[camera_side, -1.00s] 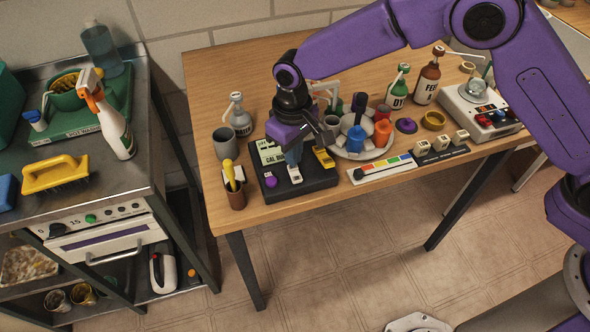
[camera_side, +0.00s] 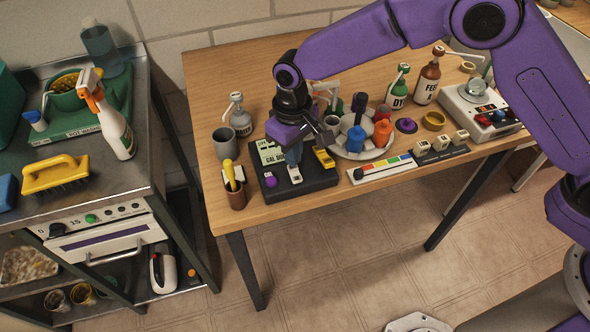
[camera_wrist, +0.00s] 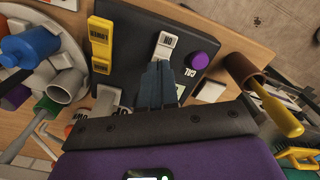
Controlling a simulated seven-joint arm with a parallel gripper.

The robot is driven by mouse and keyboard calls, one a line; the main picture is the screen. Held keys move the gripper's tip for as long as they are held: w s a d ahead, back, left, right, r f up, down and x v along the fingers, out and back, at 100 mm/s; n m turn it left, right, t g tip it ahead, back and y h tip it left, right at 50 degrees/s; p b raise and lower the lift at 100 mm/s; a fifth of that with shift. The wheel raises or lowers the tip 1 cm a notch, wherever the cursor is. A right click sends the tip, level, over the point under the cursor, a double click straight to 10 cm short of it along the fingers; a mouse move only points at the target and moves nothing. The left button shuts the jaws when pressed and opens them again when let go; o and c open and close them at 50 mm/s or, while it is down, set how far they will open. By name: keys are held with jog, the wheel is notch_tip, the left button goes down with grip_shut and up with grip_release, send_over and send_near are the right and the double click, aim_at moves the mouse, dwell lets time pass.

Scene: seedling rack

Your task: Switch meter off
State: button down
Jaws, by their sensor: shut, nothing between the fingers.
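The meter, a black box (camera_side: 325,179), lies near the front edge of the wooden table; the wrist view also shows its dark top (camera_wrist: 132,60). It carries a pale label panel, a purple knob (camera_wrist: 196,60), a white rocker switch (camera_wrist: 166,45) and a yellow switch (camera_wrist: 98,40). My gripper (camera_side: 293,163) is shut and empty, pointing down over the meter. In the wrist view its fingertips (camera_wrist: 157,66) are together right at the white switch's near end. I cannot tell whether they touch it. The fingers hide part of the meter's top.
Close by are a grey cup (camera_side: 225,143), a brown pen holder (camera_side: 237,198), a round tray of coloured bottles (camera_side: 345,155) and a colour strip (camera_side: 383,169). A scale-like device (camera_side: 482,112) stands at right. A metal cart (camera_side: 120,190) stands left, across a gap.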

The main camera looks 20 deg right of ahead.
jog(key=shift+f, duration=1)
dwell(0.5)
jog(key=shift+r, duration=3.55)
